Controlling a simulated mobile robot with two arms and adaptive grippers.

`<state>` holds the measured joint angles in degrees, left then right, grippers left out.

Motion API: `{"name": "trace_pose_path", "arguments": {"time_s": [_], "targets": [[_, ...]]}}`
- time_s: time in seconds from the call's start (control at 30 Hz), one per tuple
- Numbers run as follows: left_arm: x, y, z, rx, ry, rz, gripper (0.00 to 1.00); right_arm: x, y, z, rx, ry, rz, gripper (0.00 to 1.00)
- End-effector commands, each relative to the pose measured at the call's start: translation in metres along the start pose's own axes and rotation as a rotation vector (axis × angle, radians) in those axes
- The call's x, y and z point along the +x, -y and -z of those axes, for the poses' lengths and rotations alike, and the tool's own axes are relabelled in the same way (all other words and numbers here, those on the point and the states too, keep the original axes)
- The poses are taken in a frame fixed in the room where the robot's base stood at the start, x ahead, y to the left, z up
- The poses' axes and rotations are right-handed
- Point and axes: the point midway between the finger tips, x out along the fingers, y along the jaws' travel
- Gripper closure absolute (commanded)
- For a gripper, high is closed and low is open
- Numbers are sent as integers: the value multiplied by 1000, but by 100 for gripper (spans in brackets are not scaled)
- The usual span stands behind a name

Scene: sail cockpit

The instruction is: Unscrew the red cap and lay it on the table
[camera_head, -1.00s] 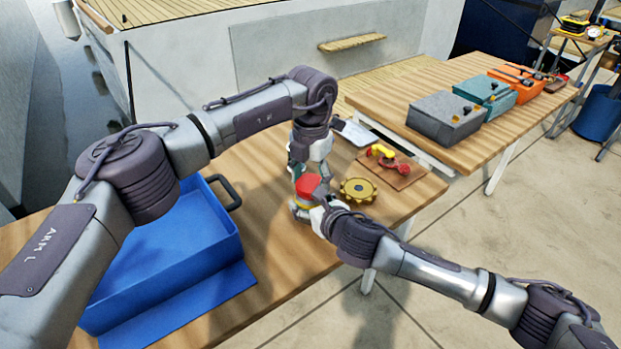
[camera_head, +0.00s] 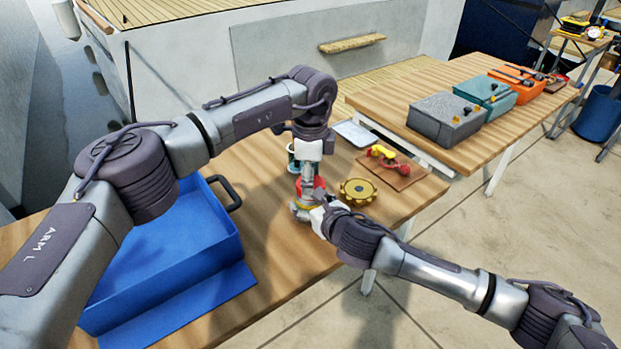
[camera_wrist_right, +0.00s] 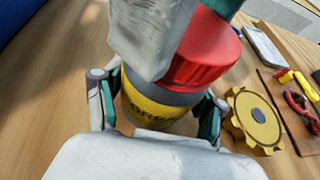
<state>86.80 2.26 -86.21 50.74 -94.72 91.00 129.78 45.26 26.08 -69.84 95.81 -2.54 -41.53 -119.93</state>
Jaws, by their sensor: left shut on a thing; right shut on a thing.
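The red cap (camera_wrist_right: 212,62) sits on top of a yellow and grey container (camera_wrist_right: 150,115) with lettering on its side. My right gripper (camera_wrist_right: 156,105) is shut on the container body, one finger on each side. My left gripper (camera_head: 310,183) comes down from above and is shut on the red cap, hiding part of it in both views. In the head view the red cap (camera_head: 319,184) shows only partly between the two grippers. Whether it is loose on its thread cannot be told.
A gold gear-like wheel (camera_head: 357,191) lies just right of the container. Beyond it is a brown board (camera_head: 402,178) with red and yellow parts, and a pale tray (camera_head: 355,133) behind. A blue bin (camera_head: 160,260) stands at the left. Bare tabletop (camera_head: 275,245) lies in front.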

Motion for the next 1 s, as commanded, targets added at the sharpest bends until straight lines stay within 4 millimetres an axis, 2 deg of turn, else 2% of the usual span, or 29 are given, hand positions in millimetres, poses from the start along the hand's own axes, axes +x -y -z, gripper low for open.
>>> {"name": "trace_pose_path", "arguments": {"time_s": [0.57, 1.0], "targets": [[-1, 0, 0, 0, 0, 0, 79, 0, 0, 1, 1, -3, -1, 100], [-15, 0, 0, 1, 0, 0, 79, 0, 0, 1, 1, -3, -1, 100]]}}
